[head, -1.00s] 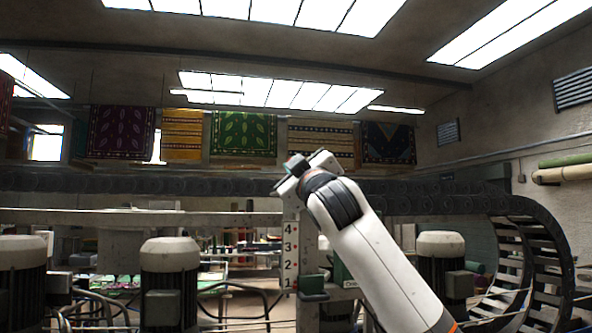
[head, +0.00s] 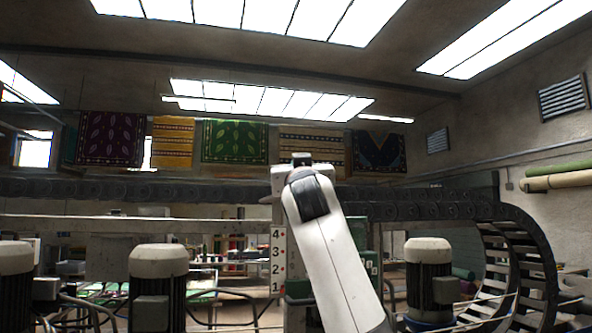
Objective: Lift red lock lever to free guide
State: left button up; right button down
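My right arm rises from the bottom centre, and its gripper (head: 301,162) is at the top of the upright post, beyond my white and black wrist. The wrist hides most of the fingers, so I cannot tell whether they are open or hold anything. A white scale plate (head: 277,262) numbered 4 to 1 is on the post just left of my forearm. I cannot make out a red lock lever; it may be hidden behind my arm. The guide cannot be told apart either. My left gripper is not in view.
A long dark chain track (head: 120,188) crosses behind and curves down at right (head: 535,235). Grey-capped motors stand at left (head: 158,262) and right (head: 428,252) of my arm. A horizontal beam (head: 60,224) runs left of the post. Rugs hang far behind.

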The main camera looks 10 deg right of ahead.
jog(key=shift+f, duration=0.15)
jog(key=c, duration=1.5)
grip_release()
jog(key=shift+o, duration=0.2)
jog(key=shift+s, duration=0.1)
jog(key=b+v, duration=0.7)
jog(key=v, duration=0.4)
jog(key=shift+s+b, duration=0.35)
jog(key=shift+s, duration=0.05)
